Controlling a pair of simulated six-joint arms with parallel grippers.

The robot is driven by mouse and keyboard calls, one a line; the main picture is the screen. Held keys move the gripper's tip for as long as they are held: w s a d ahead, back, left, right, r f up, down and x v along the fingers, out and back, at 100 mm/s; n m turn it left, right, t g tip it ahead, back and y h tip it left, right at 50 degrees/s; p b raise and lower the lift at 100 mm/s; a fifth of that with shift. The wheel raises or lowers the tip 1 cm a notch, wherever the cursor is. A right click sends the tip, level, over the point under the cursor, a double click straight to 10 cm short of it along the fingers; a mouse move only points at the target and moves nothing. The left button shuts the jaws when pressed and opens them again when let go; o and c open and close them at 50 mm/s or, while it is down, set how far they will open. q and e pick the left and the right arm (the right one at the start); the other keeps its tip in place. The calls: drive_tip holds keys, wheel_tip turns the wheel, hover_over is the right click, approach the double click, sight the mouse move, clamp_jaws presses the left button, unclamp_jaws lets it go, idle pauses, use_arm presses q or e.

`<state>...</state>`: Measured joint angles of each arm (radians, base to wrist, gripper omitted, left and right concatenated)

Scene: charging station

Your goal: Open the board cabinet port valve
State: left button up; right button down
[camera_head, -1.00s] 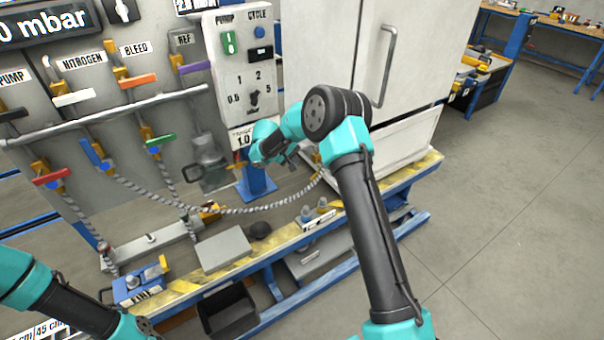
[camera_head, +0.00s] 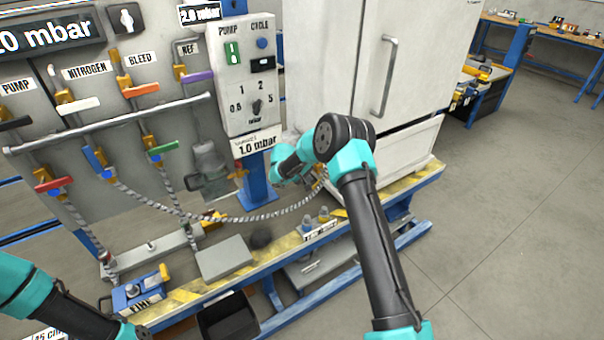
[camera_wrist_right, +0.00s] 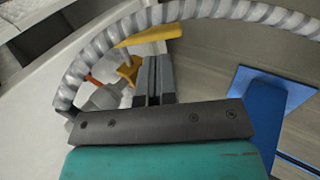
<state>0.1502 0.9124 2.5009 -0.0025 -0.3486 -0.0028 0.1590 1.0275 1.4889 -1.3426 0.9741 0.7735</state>
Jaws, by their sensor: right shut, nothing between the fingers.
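In the right wrist view, a yellow valve handle (camera_wrist_right: 150,36) lies just beyond my right gripper (camera_wrist_right: 154,62), by a pale fitting under the ribbed hose. The fingers are together with nothing between them, close to the yellow valve body; I cannot tell whether they touch it. In the head view my right arm reaches to the lower front of the white cabinet (camera_head: 345,60), where the ribbed hose (camera_head: 255,215) ends. The wrist hides the fingers and most of the valve there. My left arm shows at the lower left, but its gripper is out of view.
A panel (camera_head: 150,50) with several coloured valve handles stands at the left. A blue post (camera_head: 257,185) holds a control box (camera_head: 243,75) beside the cabinet. A grey plate (camera_head: 223,257) lies on the bench, with a black bin (camera_head: 228,316) below. The floor at right is clear.

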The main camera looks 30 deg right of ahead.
sight(315, 184)
drive_tip(key=shift+x, duration=2.4)
drive_tip(key=shift+a+f, duration=0.1)
drive_tip(key=shift+a, duration=0.05)
